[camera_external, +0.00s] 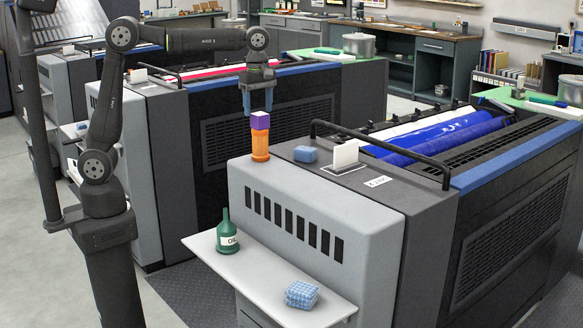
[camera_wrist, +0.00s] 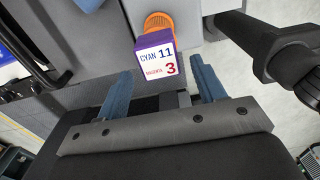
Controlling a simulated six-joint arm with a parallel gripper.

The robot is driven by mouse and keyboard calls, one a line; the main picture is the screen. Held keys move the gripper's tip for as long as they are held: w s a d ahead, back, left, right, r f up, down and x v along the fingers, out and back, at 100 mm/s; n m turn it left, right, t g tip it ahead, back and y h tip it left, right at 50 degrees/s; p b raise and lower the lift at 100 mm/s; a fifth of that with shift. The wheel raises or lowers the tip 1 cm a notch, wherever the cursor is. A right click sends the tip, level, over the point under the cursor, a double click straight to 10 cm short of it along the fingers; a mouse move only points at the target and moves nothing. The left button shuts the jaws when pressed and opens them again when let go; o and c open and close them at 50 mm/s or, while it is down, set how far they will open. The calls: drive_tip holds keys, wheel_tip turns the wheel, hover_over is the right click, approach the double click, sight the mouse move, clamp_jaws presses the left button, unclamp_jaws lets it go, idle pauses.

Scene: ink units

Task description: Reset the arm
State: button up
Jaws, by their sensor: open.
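My gripper (camera_external: 258,99) is raised above the near ink unit and points down. Its two blue fingers are apart, with nothing between them, and they show in the wrist view (camera_wrist: 160,91). Just below the fingers, a purple-topped block (camera_external: 260,120) sits on an orange cylinder (camera_external: 260,145) at the left end of the unit's top. In the wrist view the block (camera_wrist: 155,55) has a white label reading "CYAN 11" and "MAGENTA 3", and part of the orange cylinder (camera_wrist: 160,22) shows behind it.
A green oil bottle (camera_external: 227,235) and a checked blue cloth (camera_external: 302,294) rest on the front shelf (camera_external: 262,280). A second ink unit stands behind.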

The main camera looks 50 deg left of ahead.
sight(258, 113)
drive_tip(key=shift+f, duration=0.1)
drive_tip(key=shift+f, duration=0.3)
wheel_tip(258, 113, down, 2)
drive_tip(key=shift+f, duration=0.25)
wheel_tip(258, 113, up, 12)
wheel_tip(258, 113, down, 12)
drive_tip(key=shift+f, duration=0.2)
wheel_tip(258, 113, up, 5)
drive_tip(key=shift+s+d+f, duration=0.1)
drive_tip(key=shift+s+d, duration=0.05)
drive_tip(key=s+d+r, duration=0.6)
drive_tip(key=s+r, duration=0.1)
drive_tip(key=s, duration=0.3)
drive_tip(key=d+f+n, duration=0.1)
drive_tip(key=d+f, duration=0.5)
drive_tip(key=d, duration=0.3)
drive_tip(key=d+f+n, duration=0.1)
drive_tip(key=d+f, duration=0.4)
drive_tip(key=d, duration=0.4)
drive_tip(key=w+f, duration=0.2)
drive_tip(key=w, duration=0.1)
drive_tip(key=w+a+f, duration=0.1)
drive_tip(key=w+f, duration=0.1)
drive_tip(key=w, duration=0.2)
drive_tip(key=w+a+f, duration=0.1)
drive_tip(key=w+f, duration=0.1)
drive_tip(key=w, duration=0.1)
drive_tip(key=shift+w+f, duration=0.1)
drive_tip(key=shift+w, duration=0.2)
